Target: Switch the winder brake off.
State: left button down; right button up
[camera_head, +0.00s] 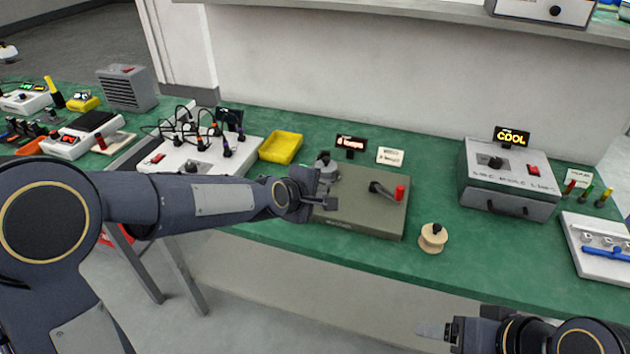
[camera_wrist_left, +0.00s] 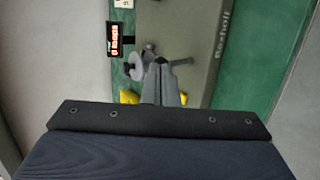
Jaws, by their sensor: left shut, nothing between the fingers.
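The winder is an olive-grey box (camera_head: 345,220) on the green bench, with a red-handled crank (camera_head: 399,193) on its top right and a grey round part (camera_head: 325,163) at its back left. My left gripper (camera_head: 333,204) is shut and empty over the winder's left part. In the left wrist view the shut fingers (camera_wrist_left: 162,65) point at the box (camera_wrist_left: 190,30), beside a grey disc (camera_wrist_left: 136,68) and a thin dark rod (camera_wrist_left: 181,62). I cannot tell which part is the brake or how it is set. My right gripper (camera_head: 434,331) is low in front of the bench; its fingers are unclear.
A small lit display (camera_head: 351,142) and a label card (camera_head: 390,156) stand behind the winder. A yellow tray (camera_head: 281,147) and a white cabled panel (camera_head: 200,155) are left of it. A wooden spool (camera_head: 433,237) and a grey COOL box (camera_head: 509,178) are right of it.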

pick_arm(q)
jog(key=w+g+p, duration=0.1)
jog(key=p, duration=0.4)
jog(key=w+d+r+g+y+p, duration=0.1)
jog(key=w+g+p, duration=0.1)
jog(key=p, duration=0.3)
jog(key=shift+r+p, duration=0.2)
jog(key=shift+p, duration=0.1)
jog(key=shift+w+d+f, duration=0.1)
jog(key=shift+w+f, duration=0.15)
jog(key=shift+f, duration=0.1)
jog(key=shift+r+p, duration=0.6)
jog(key=shift+r, duration=0.35)
